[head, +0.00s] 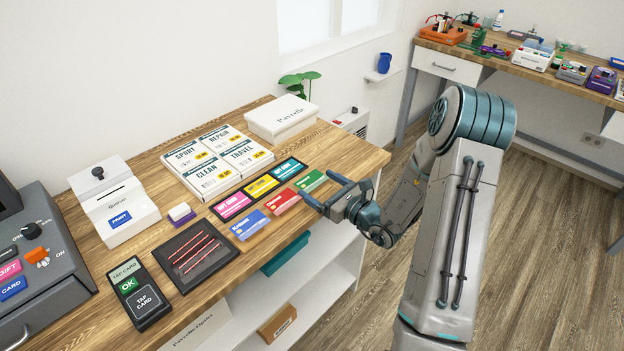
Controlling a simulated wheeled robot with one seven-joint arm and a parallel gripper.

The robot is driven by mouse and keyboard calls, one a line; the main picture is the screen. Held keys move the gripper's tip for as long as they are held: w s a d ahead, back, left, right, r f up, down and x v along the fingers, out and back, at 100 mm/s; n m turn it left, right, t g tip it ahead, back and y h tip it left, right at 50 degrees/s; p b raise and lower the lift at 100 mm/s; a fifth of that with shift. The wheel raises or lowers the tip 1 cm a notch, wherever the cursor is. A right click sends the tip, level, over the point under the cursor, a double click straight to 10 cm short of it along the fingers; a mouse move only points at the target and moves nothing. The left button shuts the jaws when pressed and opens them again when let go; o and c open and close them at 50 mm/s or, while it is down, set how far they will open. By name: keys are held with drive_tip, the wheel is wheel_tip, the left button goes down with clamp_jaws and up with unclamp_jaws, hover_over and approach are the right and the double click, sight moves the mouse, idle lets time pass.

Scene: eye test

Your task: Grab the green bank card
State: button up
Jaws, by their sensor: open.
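The green bank card (310,181) lies on the wooden counter, at the right end of a front row with a red card (282,201) and a blue card (250,224). My gripper (319,187) is open and empty at the right side of the green card. Its two fingers point left towards the card, and their tips are at or just over its right edge. I cannot tell whether they touch it or how high they are.
Behind the row lie pink (232,205), yellow (262,185) and teal (287,168) cards in dark frames. A white box (281,118) and a sign board (218,160) stand further back. A black tray (196,252) and card reader (138,293) are at left. The counter edge runs under my gripper.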

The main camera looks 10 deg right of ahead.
drive_tip(key=c, duration=0.7)
